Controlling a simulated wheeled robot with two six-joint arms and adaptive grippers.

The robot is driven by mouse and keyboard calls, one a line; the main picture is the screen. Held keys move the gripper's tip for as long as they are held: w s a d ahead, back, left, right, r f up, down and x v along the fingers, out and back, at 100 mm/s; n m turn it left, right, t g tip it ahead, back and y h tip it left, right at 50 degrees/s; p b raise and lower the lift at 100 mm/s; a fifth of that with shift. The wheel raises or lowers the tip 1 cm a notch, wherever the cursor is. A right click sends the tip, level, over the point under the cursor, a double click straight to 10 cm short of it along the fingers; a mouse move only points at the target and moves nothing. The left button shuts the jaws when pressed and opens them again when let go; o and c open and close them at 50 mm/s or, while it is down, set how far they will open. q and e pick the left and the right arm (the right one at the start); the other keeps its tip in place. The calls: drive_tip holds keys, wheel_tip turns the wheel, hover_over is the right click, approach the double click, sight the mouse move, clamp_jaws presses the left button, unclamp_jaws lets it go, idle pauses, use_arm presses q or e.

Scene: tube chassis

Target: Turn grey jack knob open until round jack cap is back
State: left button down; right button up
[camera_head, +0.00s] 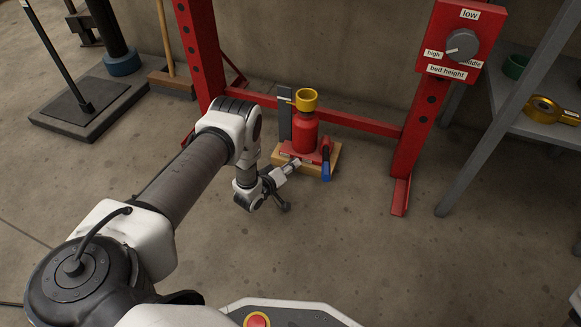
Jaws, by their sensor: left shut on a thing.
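The red jack (305,134) stands upright on a wooden board between the legs of a red frame. A yellow round cap (306,101) sits on its top. The light grey jack knob (292,166) sticks out low at the jack's front left. My left gripper (281,174) reaches it from the lower left and is shut on it, though the fingers are small and the contact is hard to make out. My right gripper is not in view.
A blue-handled lever (326,165) is at the jack's right front. The red frame's right leg (408,160) and a grey shelf (560,125) stand to the right. A red bed-height panel (447,69) has a grey dial. The floor in front is clear.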

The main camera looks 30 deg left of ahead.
use_arm(q)
drive_tip(key=n+h, duration=0.1)
drive_tip(key=n, duration=0.1)
drive_tip(key=n+t, duration=0.1)
drive_tip(key=n, duration=0.1)
drive_tip(key=shift+s+a+f+t+h, duration=0.1)
drive_tip(key=shift+f+t+h, duration=0.1)
drive_tip(key=shift+t+h, duration=0.15)
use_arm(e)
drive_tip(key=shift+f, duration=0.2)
use_arm(q)
drive_tip(key=n+t, duration=0.1)
drive_tip(key=n, duration=0.3)
drive_tip(key=shift+n+t+h, duration=0.25)
drive_tip(key=shift+n+t, duration=0.05)
drive_tip(key=shift+t, duration=0.05)
drive_tip(key=c, duration=0.8)
unclamp_jaws()
drive_tip(key=s, duration=0.4)
drive_tip(key=s+a, duration=0.1)
drive_tip(key=s, duration=0.6)
drive_tip(key=shift+s+a+f, duration=0.3)
drive_tip(key=shift+s+a, duration=0.1)
